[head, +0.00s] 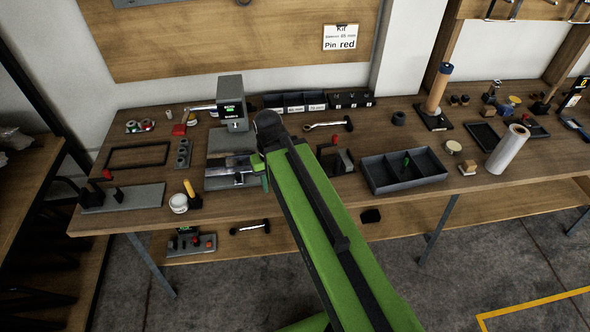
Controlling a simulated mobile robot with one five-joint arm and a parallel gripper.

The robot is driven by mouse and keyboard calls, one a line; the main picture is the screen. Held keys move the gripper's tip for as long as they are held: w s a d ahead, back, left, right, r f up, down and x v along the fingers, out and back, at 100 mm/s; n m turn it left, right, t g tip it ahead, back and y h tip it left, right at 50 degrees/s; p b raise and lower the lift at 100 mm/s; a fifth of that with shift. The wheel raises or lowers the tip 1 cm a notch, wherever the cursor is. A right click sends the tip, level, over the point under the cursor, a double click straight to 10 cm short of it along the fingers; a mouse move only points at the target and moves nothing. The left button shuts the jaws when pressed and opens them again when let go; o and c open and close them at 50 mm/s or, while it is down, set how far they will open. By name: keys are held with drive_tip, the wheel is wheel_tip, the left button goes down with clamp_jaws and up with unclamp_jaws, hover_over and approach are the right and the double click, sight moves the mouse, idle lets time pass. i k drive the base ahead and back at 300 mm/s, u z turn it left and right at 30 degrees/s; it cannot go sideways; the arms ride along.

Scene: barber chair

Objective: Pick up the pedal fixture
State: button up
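No label marks the pedal fixture, so I cannot tell for sure which thing it is. A grey base plate (124,198) with black uprights and a red knob lies at the bench's front left and may be it. A smaller plate with black and red parts (195,244) sits on the lower shelf below. My green arm (325,225) reaches from the bottom right up over the middle of the bench. Its dark joint (268,124) is beside a grey machine.
The wooden bench (150,120) holds a grey machine (231,105), a black frame (138,155), a white jar (178,203), a divided dark tray (403,172) and a white roll (507,150). A dark rack stands at the left. The floor in front is clear.

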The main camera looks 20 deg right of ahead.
sight(322, 160)
drive_tip(key=u, duration=0.55)
drive_tip(key=k, duration=0.15)
drive_tip(key=u, duration=2.45)
drive_tip(key=k, duration=2.4)
drive_tip(key=z, duration=0.2)
drive_tip(key=i, duration=0.7)
drive_tip(key=u, duration=0.2)
